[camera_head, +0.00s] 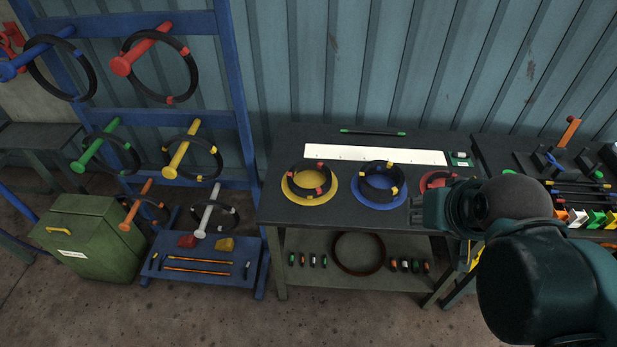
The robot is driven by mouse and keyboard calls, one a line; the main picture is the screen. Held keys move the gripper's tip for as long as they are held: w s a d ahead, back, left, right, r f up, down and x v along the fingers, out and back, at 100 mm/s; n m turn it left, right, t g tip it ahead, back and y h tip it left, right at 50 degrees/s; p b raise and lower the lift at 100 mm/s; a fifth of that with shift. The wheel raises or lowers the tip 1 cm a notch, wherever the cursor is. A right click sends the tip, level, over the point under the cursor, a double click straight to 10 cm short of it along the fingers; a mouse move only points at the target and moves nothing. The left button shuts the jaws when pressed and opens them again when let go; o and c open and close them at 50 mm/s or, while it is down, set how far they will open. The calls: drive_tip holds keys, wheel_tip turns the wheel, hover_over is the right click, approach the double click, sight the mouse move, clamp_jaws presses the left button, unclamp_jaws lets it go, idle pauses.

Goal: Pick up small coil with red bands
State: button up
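A small black coil with red bands (296,187) lies on a yellow disc (328,194) at the left of the dark workbench. Another small black coil, with yellow bands, (366,187) sits on a blue disc (383,206) to its right. My gripper (413,211) is over the bench's right front part, to the right of the blue disc and apart from both coils. It is small and dark in this view; whether its fingers are open or shut is unclear. My arm partly hides a red disc (432,180).
A blue rack at left carries coils on coloured pegs, including a large red-banded coil (163,101). A white ruler (375,154) lies behind the discs. A brown ring (358,270) and small cylinders lie on the lower shelf. A green box (92,240) stands at left.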

drive_tip(key=shift+o, duration=1.1)
drive_tip(key=shift+w+r, duration=0.1)
drive_tip(key=w+a+n+g, duration=0.1)
drive_tip(key=w+a+n, duration=0.35)
drive_tip(key=w, duration=0.35)
drive_tip(key=w+a+r+n+g+p, duration=0.15)
drive_tip(key=w+a+n, duration=0.3)
drive_tip(key=w, duration=0.45)
drive_tip(key=w+a+f+n+g+b, duration=0.1)
drive_tip(key=w+a+n, duration=0.35)
drive_tip(key=w, duration=0.35)
drive_tip(key=w+a+f+n+g, duration=0.1)
drive_tip(key=w+a+f+n, duration=0.3)
drive_tip(key=w+a+f, duration=0.1)
drive_tip(key=w+a+f+n+g+p, duration=0.1)
drive_tip(key=w+a+f+n, duration=0.4)
drive_tip(key=a+f, duration=0.3)
drive_tip(key=w+a+f+n+g, duration=0.1)
drive_tip(key=w+a+f+n, duration=0.3)
drive_tip(key=w+a+f, duration=0.2)
drive_tip(key=shift+w+a+f+g, duration=0.1)
drive_tip(key=shift+w+f+g, duration=0.15)
drive_tip(key=shift+f, duration=0.25)
drive_tip(key=shift+w+a+f+g, duration=0.1)
drive_tip(key=shift+w+f, duration=0.2)
drive_tip(key=shift+f, duration=0.2)
drive_tip(key=shift+a+f+n, duration=0.15)
drive_tip(key=shift+f+n, duration=0.1)
